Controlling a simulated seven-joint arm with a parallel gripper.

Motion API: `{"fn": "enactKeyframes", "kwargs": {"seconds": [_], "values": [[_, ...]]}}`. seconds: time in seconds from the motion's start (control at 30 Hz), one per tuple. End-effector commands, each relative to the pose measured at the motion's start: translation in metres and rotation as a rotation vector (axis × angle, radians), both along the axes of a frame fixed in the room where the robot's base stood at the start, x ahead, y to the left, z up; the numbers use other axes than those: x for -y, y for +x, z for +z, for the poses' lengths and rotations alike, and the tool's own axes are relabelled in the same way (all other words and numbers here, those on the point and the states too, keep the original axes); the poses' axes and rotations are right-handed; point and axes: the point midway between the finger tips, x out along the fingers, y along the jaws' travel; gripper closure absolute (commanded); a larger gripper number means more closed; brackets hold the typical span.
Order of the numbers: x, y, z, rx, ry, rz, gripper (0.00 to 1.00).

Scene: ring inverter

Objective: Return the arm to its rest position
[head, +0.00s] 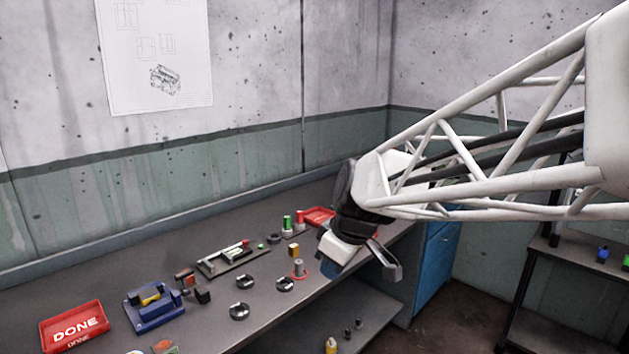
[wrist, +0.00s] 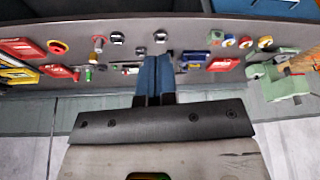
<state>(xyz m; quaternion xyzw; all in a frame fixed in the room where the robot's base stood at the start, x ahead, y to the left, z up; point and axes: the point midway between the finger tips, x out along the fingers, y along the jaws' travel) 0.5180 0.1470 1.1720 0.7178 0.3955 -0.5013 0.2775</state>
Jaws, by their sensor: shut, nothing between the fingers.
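My white lattice arm (head: 480,150) reaches in from the right in the head view. My gripper (head: 329,268) hangs at the bench's front edge, its fingers partly hidden by the wrist housing. In the wrist view its two blue fingers (wrist: 153,78) lie side by side, shut with nothing between them. The grey workbench (head: 225,335) lies below and to the left; its top also shows across the upper part of the wrist view (wrist: 95,18).
A red DONE tray (head: 72,326), a blue fixture (head: 154,305), a grey plate fixture (head: 232,259), dark round parts (head: 239,311) and a red ring around a grey peg (head: 299,268) occupy the bench. A blue cabinet (head: 438,262) and dark shelf (head: 560,262) stand right. The wall is behind.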

Motion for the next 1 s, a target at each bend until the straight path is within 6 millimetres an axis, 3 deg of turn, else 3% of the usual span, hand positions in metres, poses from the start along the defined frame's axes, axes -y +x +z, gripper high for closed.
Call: {"fn": "enactKeyframes", "kwargs": {"seconds": [0.1,0.3,0.6,0.8,1.0], "values": [[0.033,-0.034,0.001,-0.029,-0.015,-0.162,1.00],[0.079,-0.090,-0.005,-0.073,-0.038,-0.443,1.00],[0.132,-0.169,-0.022,-0.102,-0.058,-0.845,1.00],[0.149,-0.196,-0.032,-0.105,-0.061,-0.996,1.00],[0.152,-0.203,-0.034,-0.107,-0.062,-1.031,1.00]]}}
